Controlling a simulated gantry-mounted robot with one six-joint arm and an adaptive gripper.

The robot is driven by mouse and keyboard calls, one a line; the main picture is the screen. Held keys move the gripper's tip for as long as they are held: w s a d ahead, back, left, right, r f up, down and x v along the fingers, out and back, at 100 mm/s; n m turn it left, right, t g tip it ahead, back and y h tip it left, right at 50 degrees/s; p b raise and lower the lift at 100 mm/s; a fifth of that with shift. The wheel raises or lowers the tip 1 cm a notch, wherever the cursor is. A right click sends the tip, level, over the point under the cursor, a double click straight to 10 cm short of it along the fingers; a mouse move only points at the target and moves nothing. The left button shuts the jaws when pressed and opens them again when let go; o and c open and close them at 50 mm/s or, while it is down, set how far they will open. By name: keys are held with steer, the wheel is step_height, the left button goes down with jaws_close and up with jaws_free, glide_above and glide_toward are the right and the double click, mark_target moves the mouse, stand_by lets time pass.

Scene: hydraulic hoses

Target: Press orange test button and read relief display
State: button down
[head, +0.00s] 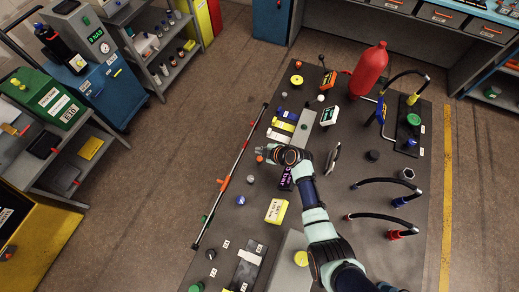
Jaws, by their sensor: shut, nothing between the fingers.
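My gripper (262,150) is shut and empty over the left-middle of the dark table (345,215). A small orange round piece (259,159) shows right beside its fingertips; it may be the orange test button, and I cannot tell whether the fingers touch it. A white-framed device with a dark green face (329,115) stands farther back on the table, and an orange box (328,80) stands behind it. I cannot tell which one is the relief display, and no reading is legible.
A long rod (232,170) lies along the table's left side. Black hoses (385,181) arch up on the right. A red cylinder (369,70) stands at the back. A yellow labelled block (276,211) sits left of my arm. Carts (60,110) stand off to the left.

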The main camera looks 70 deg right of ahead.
mark_target(260, 159)
step_height(260, 159, down, 5)
steer(key=b, duration=0.3)
steer(key=shift+b, duration=0.4)
stand_by(0.9)
steer(key=shift+f+b, duration=0.4)
steer(key=shift+b, duration=0.2)
steer(key=shift+f+b, duration=0.55)
steer(key=shift+b, duration=0.15)
stand_by(0.4)
stand_by(0.4)
steer(key=shift+r+p, duration=0.7)
steer(key=shift+r, duration=0.3)
steer(key=shift+r+p, duration=1.85)
steer(key=shift+r, duration=0.7)
